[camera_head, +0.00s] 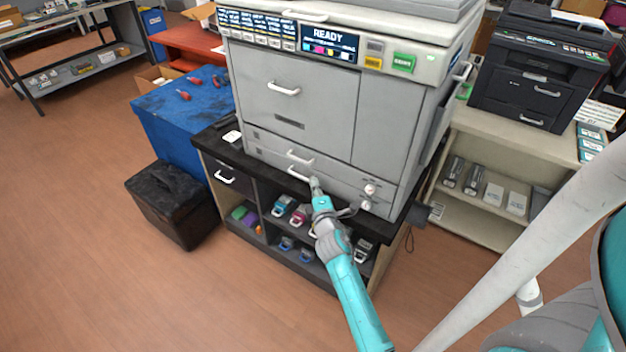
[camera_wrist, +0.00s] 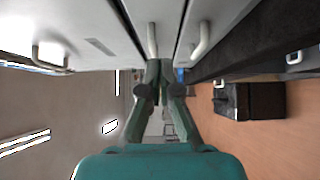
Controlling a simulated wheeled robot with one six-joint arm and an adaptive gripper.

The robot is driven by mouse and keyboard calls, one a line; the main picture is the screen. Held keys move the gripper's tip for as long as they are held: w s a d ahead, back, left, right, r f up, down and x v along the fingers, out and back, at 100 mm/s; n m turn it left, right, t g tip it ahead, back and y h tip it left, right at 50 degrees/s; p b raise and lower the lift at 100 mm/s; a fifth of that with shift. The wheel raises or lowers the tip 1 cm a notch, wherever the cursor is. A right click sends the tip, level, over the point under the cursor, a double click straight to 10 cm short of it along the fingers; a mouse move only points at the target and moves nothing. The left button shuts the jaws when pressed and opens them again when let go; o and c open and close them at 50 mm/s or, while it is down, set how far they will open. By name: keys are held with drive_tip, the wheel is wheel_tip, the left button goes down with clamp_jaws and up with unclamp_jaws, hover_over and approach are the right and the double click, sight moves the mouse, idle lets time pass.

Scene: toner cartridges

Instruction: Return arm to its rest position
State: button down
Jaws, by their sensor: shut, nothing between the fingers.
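My gripper (camera_head: 315,186) is at the front of the grey printer (camera_head: 300,125), close to its lower drawer handles. In the wrist view my gripper (camera_wrist: 159,68) shows its two fingers together with nothing between them. A white drawer handle (camera_wrist: 152,40) is just beyond the fingertips there, and another handle (camera_wrist: 201,38) is to their right. I cannot tell whether the fingers touch the printer. My teal arm reaches forward from the lower right in the head view.
The printer stands on a dark cabinet (camera_head: 203,150) with toner cartridges (camera_head: 299,215) on its shelves. A black bin (camera_head: 172,203) and a blue table (camera_head: 170,110) are at left. A shelf (camera_head: 470,215) with a black printer (camera_head: 540,70) is at right. The floor at front left is clear.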

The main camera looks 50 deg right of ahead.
drive_tip(key=v, duration=0.6)
drive_tip(key=shift+s+a, duration=0.1)
drive_tip(key=s+a+f+m+t+y, duration=0.1)
drive_tip(key=s+a+f+m+y, duration=0.15)
drive_tip(key=s+a, duration=0.65)
drive_tip(key=s+a+f+m+t+y, duration=0.15)
drive_tip(key=s+a+y, duration=0.3)
drive_tip(key=a, duration=0.85)
drive_tip(key=s+a+r+m+y, duration=0.1)
drive_tip(key=s+a+r+m, duration=0.1)
drive_tip(key=s, duration=0.4)
drive_tip(key=s+a+r+m+g+y, duration=0.1)
drive_tip(key=s+a+r+m+y, duration=0.1)
drive_tip(key=s+a+r, duration=0.2)
drive_tip(key=s+a+r+m+y, duration=0.1)
drive_tip(key=s+a+r, duration=0.3)
drive_tip(key=s, duration=0.6)
drive_tip(key=shift+a+m+y, duration=0.3)
drive_tip(key=shift+m, duration=0.2)
drive_tip(key=shift+g, duration=0.25)
